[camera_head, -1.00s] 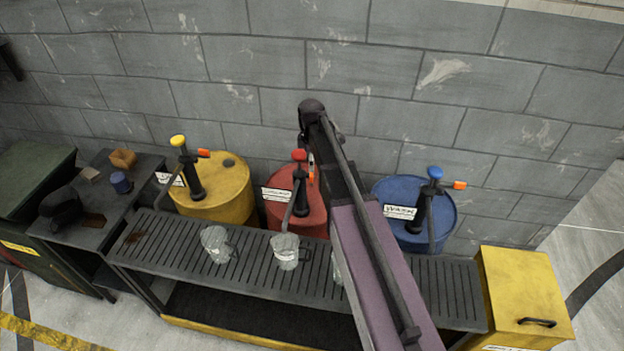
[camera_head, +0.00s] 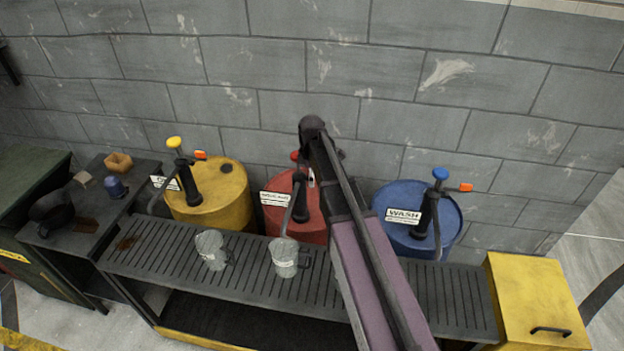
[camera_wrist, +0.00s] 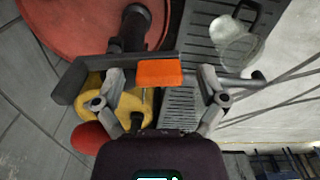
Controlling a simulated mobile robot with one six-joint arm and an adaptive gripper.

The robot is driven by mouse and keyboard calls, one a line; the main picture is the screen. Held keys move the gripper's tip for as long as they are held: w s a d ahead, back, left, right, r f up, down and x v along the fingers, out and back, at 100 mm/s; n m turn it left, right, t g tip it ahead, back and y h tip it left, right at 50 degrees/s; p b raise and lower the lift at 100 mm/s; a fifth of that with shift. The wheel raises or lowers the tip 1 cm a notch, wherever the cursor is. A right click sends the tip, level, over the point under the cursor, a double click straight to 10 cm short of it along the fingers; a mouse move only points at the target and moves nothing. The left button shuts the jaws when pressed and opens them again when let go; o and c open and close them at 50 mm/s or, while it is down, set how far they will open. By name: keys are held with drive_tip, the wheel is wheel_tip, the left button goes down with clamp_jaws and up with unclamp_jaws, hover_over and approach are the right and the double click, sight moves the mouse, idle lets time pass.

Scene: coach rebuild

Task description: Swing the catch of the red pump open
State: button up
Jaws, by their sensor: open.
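The red pump (camera_head: 300,196) stands on the red drum (camera_head: 281,222) between the yellow and blue ones. Its red knob is mostly covered by my arm in the head view, and its catch cannot be made out there. In the wrist view the red knob (camera_wrist: 90,137) is at lower left. The catch, a dark bar with an orange end (camera_wrist: 160,73), lies across the middle. My gripper (camera_wrist: 161,80) is open, with one finger on each side of the orange end in the picture. I cannot tell whether either finger touches it.
The yellow drum (camera_head: 219,206) with its pump is left of the red drum, the blue drum (camera_head: 401,230) right. A slatted bench (camera_head: 180,262) in front bears clear jugs (camera_head: 284,257). A yellow box (camera_head: 535,292) is at right. A block wall (camera_head: 230,70) is close behind.

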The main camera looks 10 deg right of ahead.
clamp_jaws()
drive_tip(key=shift+a, duration=0.1)
idle(0.3)
